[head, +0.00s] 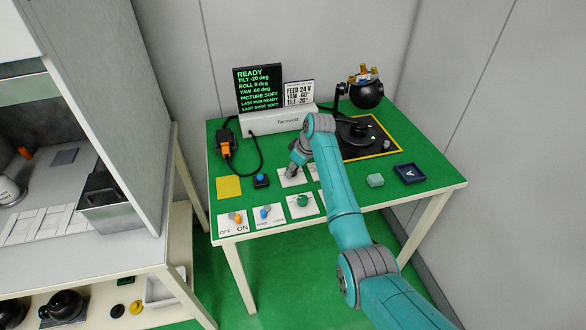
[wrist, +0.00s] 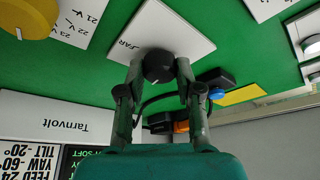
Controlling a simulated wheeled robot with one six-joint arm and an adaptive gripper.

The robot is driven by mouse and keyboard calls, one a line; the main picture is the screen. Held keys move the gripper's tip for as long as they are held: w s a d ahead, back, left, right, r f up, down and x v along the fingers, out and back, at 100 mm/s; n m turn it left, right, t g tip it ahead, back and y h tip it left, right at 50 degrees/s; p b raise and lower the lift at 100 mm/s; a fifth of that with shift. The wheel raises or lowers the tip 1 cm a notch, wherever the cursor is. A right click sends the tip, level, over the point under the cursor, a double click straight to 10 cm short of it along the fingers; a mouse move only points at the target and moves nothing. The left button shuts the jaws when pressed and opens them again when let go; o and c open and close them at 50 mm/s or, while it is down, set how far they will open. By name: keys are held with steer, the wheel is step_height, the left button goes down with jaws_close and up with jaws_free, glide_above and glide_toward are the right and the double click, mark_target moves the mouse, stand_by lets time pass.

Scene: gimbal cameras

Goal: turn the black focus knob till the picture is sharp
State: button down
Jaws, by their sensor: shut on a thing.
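The black focus knob (wrist: 157,66) sits on a white card (wrist: 185,36) marked "FAR" in the wrist view. My gripper (wrist: 159,70) is shut on it, one finger on each side. A white pointer line shows on the knob's face. In the head view my gripper (head: 293,170) reaches down to the card (head: 291,180), and the knob there is mostly hidden. The dark screen (head: 258,90) reads "READY", "TILT -20 deg", "ROLL 0 deg", "YAW -60 deg", "PICTURE SOFT" and "LAST SHOT SOFT". The black ball-shaped camera (head: 367,95) stands at the back right.
A toggle panel (head: 233,221) marked OFF and ON, a panel with a blue part (head: 268,214) and a green knob (head: 302,201) lie in front. A blue button (head: 261,179) is to the left. A yellow knob (wrist: 28,18) shows in the wrist view. A dark tray (head: 409,173) stands right.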

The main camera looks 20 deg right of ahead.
steer(key=shift+w+n+g+y, duration=0.1)
steer(key=shift+n+g+y, duration=0.45)
steer(key=shift+n, duration=1.55)
steer(key=c, duration=0.8)
jaws_free()
steer(key=shift+o, duration=0.2)
steer(key=v, duration=1.2)
steer(key=shift+w, duration=0.15)
